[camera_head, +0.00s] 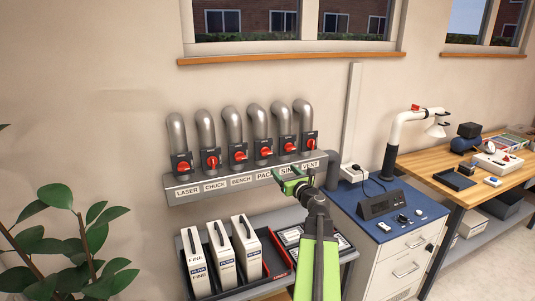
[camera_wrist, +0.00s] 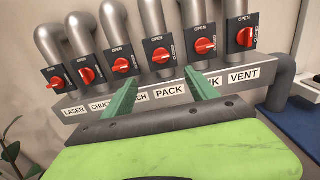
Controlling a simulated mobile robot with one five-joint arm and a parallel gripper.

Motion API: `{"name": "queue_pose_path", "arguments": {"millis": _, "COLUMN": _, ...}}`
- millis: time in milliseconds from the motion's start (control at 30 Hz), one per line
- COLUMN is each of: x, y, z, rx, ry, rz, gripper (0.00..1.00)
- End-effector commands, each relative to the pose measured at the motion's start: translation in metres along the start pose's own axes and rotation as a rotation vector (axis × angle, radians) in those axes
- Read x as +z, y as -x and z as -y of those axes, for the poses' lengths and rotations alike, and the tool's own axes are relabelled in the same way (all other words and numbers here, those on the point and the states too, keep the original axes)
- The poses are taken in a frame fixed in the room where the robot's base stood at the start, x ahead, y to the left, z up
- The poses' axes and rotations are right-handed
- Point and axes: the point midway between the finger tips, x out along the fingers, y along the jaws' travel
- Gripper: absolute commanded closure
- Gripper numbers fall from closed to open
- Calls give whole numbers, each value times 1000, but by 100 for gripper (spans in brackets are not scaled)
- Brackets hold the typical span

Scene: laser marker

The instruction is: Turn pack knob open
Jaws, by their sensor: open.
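The pack knob is a red handle (camera_wrist: 160,57) on a dark plate, the fourth from the left in a row of valves. Its handle lies roughly sideways, toward the CLOSED mark, with OPEN marked at the top. It also shows in the head view as a red knob (camera_head: 265,153). The PACK label (camera_wrist: 169,92) is on the grey rail below it. My gripper (camera_wrist: 161,78) is open and empty. In the wrist view its green fingers straddle the PACK label, below the knob and apart from it. In the head view my gripper (camera_head: 287,174) is in front of the rail.
The bench knob (camera_wrist: 121,65) and sink knob (camera_wrist: 204,46) flank the pack knob closely. The vent knob (camera_wrist: 243,36) stands upright. White filter boxes (camera_head: 221,255) stand below the rail. A blue-topped cabinet (camera_head: 352,205) is to the right.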

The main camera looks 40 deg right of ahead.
Motion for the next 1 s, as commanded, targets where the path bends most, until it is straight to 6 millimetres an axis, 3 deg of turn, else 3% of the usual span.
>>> {"name": "queue_pose_path", "arguments": {"millis": 167, "x": 0, "y": -20, "z": 6, "rx": -2, "ry": 4, "rz": -1, "gripper": 33}}
{"name": "queue_pose_path", "arguments": {"millis": 700, "x": -1, "y": -148, "z": 11, "rx": -6, "ry": 7, "rz": -2, "gripper": 33}}
{"name": "queue_pose_path", "arguments": {"millis": 1000, "x": -1, "y": -171, "z": 10, "rx": -8, "ry": 7, "rz": -2, "gripper": 33}}
